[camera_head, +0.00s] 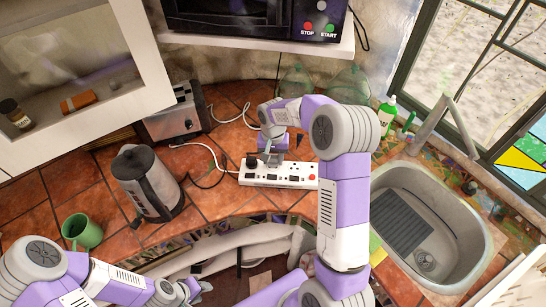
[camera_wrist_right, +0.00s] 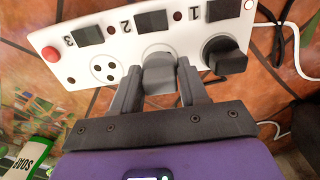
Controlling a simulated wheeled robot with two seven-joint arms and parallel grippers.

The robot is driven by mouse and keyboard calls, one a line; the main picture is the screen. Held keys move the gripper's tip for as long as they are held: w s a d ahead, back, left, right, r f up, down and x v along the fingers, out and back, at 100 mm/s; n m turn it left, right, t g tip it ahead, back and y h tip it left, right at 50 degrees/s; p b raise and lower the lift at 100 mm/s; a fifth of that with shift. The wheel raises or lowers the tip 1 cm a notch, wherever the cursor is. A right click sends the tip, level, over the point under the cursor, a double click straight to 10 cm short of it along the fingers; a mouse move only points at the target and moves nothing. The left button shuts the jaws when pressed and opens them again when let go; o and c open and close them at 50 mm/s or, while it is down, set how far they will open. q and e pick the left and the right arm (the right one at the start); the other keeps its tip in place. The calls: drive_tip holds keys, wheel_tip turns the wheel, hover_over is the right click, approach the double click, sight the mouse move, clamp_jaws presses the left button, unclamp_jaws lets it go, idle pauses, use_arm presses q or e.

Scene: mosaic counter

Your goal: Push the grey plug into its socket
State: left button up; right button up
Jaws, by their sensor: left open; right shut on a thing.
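The white power strip (camera_head: 284,174) lies on the tiled counter in the head view; it also shows in the right wrist view (camera_wrist_right: 128,50). My right gripper (camera_wrist_right: 158,82) is shut on the grey plug (camera_wrist_right: 158,72), which is over the middle socket, by the number 2. I cannot tell how deep the plug sits in it. In the head view my right gripper (camera_head: 272,155) is above the strip and largely hides the plug. My left gripper (camera_head: 198,289) is open and empty at the bottom edge, away from the strip.
A black plug (camera_wrist_right: 225,55) sits in socket 1, and socket 3 (camera_wrist_right: 103,68) is empty. A kettle (camera_head: 148,182), toaster (camera_head: 177,113) and green mug (camera_head: 82,232) stand left. A sink (camera_head: 455,232) is right. Cables run behind the strip.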

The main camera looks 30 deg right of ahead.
sight(273, 157)
drive_tip(key=shift+f+b, duration=0.5)
drive_tip(key=shift+f, duration=0.25)
drive_tip(key=o, duration=1.1)
drive_tip(key=shift+c, duration=0.2)
drive_tip(key=shift+r, duration=0.1)
wheel_tip(273, 157, up, 8)
drive_tip(key=shift+f+p, duration=0.25)
drive_tip(key=shift+p, duration=0.1)
